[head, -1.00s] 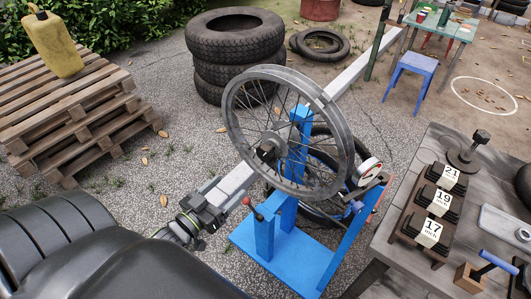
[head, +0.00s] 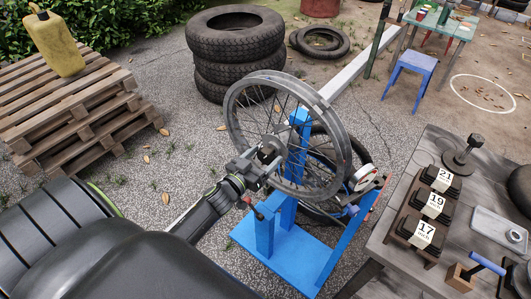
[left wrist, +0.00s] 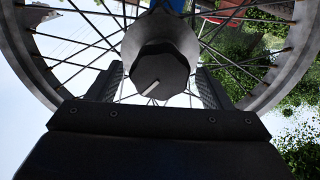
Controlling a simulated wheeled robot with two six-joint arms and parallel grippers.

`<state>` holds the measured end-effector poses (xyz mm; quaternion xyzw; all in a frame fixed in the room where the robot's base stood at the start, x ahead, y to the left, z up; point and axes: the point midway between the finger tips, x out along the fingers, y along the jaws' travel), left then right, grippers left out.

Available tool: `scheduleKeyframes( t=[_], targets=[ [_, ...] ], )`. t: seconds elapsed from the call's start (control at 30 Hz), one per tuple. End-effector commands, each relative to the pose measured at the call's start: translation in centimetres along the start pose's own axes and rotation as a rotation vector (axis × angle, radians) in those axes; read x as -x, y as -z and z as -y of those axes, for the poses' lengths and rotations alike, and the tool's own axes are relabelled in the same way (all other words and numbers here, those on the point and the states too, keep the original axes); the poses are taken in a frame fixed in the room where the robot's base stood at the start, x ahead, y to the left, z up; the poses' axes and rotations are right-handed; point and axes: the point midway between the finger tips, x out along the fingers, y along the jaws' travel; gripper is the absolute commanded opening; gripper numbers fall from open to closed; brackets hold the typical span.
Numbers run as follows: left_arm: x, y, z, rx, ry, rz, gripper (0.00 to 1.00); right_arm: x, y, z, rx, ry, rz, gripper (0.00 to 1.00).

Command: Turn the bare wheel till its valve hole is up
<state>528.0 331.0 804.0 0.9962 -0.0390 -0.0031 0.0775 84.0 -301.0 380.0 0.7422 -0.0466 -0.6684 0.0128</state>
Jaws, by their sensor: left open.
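The bare wheel (head: 338,130) is a grey spoked rim without a tyre, standing upright on a blue stand (head: 285,245). Its rim also shows in the left wrist view (left wrist: 297,50). I cannot make out the valve hole. My left gripper (head: 262,165) is in front of the wheel's hub. In the left wrist view, its open fingers (left wrist: 160,78) lie on either side of the grey hub end (left wrist: 160,45), with gaps showing. A short pale mark (left wrist: 152,87) is on the hub end's dark face. My right gripper is not in view.
A wooden bench (head: 440,140) with blocks marked 17, 19 and 21 stands at right. A red-knobbed lever (head: 247,200) is close below my left gripper. Stacked tyres (head: 235,60) stand behind the wheel. Pallets (head: 80,110) are at left, with open paving between.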

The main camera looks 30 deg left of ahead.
Motion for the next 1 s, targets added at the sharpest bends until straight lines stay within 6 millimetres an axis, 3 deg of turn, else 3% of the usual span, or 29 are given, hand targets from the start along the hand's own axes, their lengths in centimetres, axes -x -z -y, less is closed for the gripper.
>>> scheduleKeyframes(
  t=[0.13, 0.47, 0.93, 1.0],
  targets=[
    [-1.05, -0.01, -0.02, -0.001, 0.000, 0.000, 0.73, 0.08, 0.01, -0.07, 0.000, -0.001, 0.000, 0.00],
    [-1.27, -0.01, -0.02, -0.001, 0.000, 0.000, 0.72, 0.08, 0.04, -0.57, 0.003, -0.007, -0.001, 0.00],
    [-1.24, -0.01, -0.01, -0.001, 0.000, 0.000, 0.10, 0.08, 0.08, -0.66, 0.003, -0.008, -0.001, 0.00],
    [-1.24, 0.01, -0.02, 0.001, 0.000, 0.000, 0.10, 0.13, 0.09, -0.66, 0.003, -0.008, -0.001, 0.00]
  ],
)
